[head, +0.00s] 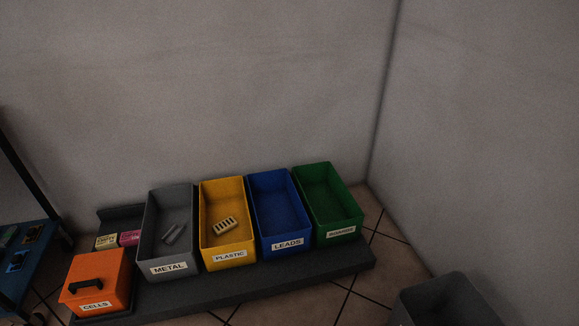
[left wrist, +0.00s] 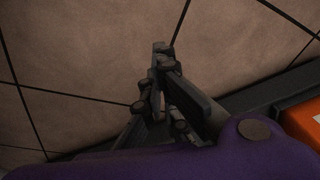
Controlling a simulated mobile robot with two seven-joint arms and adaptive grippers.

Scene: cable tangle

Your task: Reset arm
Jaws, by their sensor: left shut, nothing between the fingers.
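My left gripper (left wrist: 160,60) shows in the left wrist view, its dark fingers shut with nothing between them. It is above a tiled floor (left wrist: 90,50), and a purple part of my arm fills the bottom of that view. An orange box edge (left wrist: 302,122) shows at the right of the same view, apart from the fingers. Neither gripper shows in the head view. My right gripper is in neither view.
A dark low platform (head: 255,290) holds an orange CELLS box (head: 98,275) with a black handle, a grey METAL bin (head: 168,253), a yellow PLASTIC bin (head: 229,246), a blue LEADS bin (head: 287,235) and a green bin (head: 338,227). A grey container (head: 445,292) stands lower right.

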